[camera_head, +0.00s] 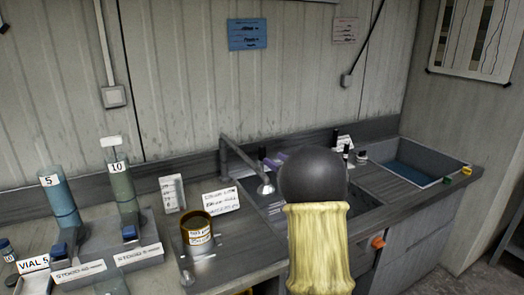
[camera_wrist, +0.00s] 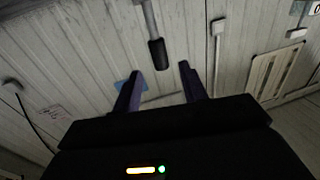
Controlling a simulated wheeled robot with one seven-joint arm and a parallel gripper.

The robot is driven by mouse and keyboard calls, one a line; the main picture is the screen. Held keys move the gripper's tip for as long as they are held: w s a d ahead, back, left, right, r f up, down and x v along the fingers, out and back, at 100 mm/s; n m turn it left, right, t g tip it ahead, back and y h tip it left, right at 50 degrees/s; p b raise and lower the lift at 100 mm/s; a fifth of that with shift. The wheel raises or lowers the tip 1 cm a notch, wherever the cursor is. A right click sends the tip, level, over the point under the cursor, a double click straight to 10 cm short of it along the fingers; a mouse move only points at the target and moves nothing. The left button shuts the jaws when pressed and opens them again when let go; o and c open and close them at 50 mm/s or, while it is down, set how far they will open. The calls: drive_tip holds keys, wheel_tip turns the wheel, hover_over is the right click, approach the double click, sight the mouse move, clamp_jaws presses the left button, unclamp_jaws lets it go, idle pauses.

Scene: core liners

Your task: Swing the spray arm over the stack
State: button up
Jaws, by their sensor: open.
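The spray arm (camera_head: 242,164) is a grey pipe that rises from the back of the counter and slants down right to a round spray head (camera_head: 265,188) beside the sink. A short brass-coloured cylinder with a white label (camera_head: 198,232), which looks like the stack, stands on the counter to the left of the spray head, apart from it. My gripper (camera_wrist: 160,80) is open in the wrist view, with two purple fingers apart and nothing between them. It faces the wall. In the head view my arm's dark joint and yellow sleeve hide most of the gripper and part of the sink.
A blue-bottomed basin (camera_head: 412,170) is at the right. Small bottles (camera_head: 346,152) stand behind the sink. Two tall tubes, marked 5 (camera_head: 60,200) and 10 (camera_head: 121,185), stand at the left. A written card (camera_head: 221,202) stands behind the cylinder.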

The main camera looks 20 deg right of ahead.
sight(265, 154)
drive_tip(key=p+x, duration=0.1)
drive_tip(key=x, duration=0.6)
drive_tip(key=shift+w+p, duration=0.4)
